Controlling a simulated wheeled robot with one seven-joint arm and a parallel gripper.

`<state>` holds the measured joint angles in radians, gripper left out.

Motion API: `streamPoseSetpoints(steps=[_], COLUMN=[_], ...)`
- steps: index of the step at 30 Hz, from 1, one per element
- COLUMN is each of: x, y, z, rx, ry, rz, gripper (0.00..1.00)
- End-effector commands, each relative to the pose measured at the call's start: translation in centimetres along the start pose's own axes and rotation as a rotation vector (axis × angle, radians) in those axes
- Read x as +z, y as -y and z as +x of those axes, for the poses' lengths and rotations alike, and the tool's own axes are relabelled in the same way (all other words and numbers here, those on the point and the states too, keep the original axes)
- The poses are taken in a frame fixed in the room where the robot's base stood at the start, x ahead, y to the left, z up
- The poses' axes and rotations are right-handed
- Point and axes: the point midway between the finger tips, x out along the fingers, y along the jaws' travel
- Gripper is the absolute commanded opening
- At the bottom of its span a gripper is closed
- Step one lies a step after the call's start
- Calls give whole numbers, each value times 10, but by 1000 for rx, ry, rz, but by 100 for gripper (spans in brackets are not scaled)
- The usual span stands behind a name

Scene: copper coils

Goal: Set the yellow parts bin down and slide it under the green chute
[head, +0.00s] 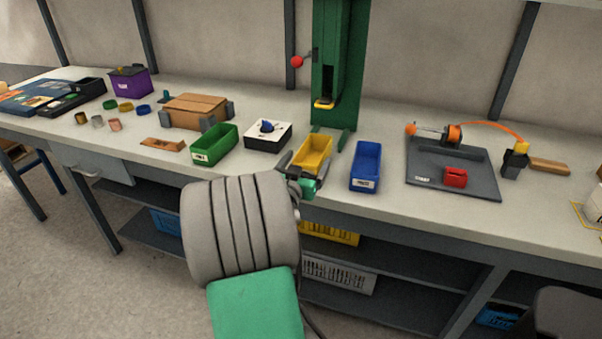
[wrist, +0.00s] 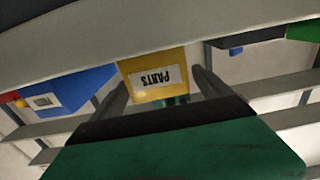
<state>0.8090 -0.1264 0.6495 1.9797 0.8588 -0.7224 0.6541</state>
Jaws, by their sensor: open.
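The yellow parts bin (head: 313,151) appears to sit on the workbench, in front of the tall green machine. Its front label, reading PARTS, shows upside down in the wrist view (wrist: 153,78). The green chute (head: 327,82) is on that machine, with a yellow lip (head: 324,103) at its lower end, behind the bin. My gripper (head: 300,174) is at the near end of the bin. It is open, with a dark finger on each side of the bin's front in the wrist view (wrist: 160,92). Whether the fingers touch the bin I cannot tell.
A blue bin (head: 366,166) stands to the right and a white-and-black box (head: 268,136) to the left. A green bin (head: 214,145) is farther left. A grey tray (head: 428,171) with a red block (head: 455,177) lies to the right.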

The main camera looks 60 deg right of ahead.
Motion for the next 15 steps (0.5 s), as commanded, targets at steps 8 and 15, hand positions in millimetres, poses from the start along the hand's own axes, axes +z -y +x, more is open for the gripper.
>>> streamPoseSetpoints(steps=[8, 15], x=[1, 1], y=[1, -1], z=[-61, -70], rx=[-3, 2], ry=[0, 1], rz=[0, 0], gripper=[89, 89])
